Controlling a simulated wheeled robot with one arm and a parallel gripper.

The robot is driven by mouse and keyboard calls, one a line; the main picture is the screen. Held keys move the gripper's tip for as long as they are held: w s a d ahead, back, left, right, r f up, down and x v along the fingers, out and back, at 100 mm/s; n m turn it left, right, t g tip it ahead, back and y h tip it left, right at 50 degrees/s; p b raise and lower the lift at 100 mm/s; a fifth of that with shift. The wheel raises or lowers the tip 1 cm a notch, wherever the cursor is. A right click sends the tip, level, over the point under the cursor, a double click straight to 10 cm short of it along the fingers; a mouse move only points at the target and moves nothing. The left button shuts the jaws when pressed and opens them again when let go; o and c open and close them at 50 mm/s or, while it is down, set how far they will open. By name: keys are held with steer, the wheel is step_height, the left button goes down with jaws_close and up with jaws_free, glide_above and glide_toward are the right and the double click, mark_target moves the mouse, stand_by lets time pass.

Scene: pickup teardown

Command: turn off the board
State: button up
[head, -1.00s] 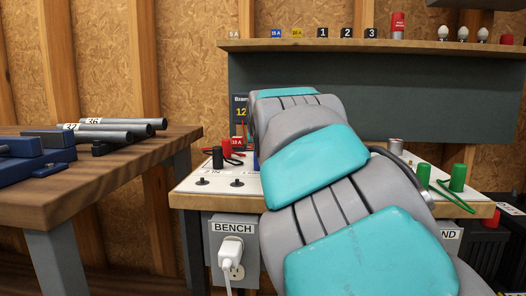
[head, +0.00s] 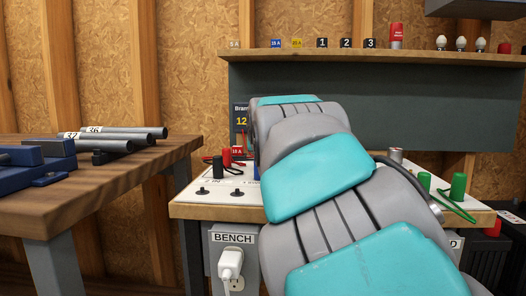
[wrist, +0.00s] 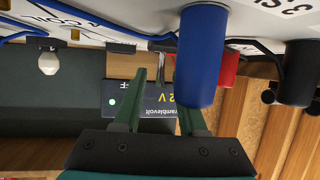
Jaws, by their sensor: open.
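The white board (head: 205,205) lies on the wooden workbench, with black and red plugs (head: 227,158) at its left and green plugs (head: 458,186) at its right. A dark display marked 12 V (head: 241,114) stands behind its left part; my arm covers the board's middle. In the wrist view, turned upside down, the display (wrist: 150,98) shows a green light. My gripper (wrist: 165,72) is open and empty, its dark green fingers pointing at the display area. A blue cylinder (wrist: 202,55) stands close in front of the right finger, with a red one (wrist: 226,68) behind it. No switch is clearly visible.
A BENCH outlet box (head: 233,238) with a white plug hangs under the bench. A wooden table (head: 110,185) with grey pipes (head: 125,135) stands at left. A shelf (head: 300,55) with fuses and bulbs runs above. In the wrist view a black cylinder (wrist: 299,72) is at right.

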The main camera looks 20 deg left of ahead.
steer(key=v, duration=0.7)
steer(key=shift+w, duration=0.1)
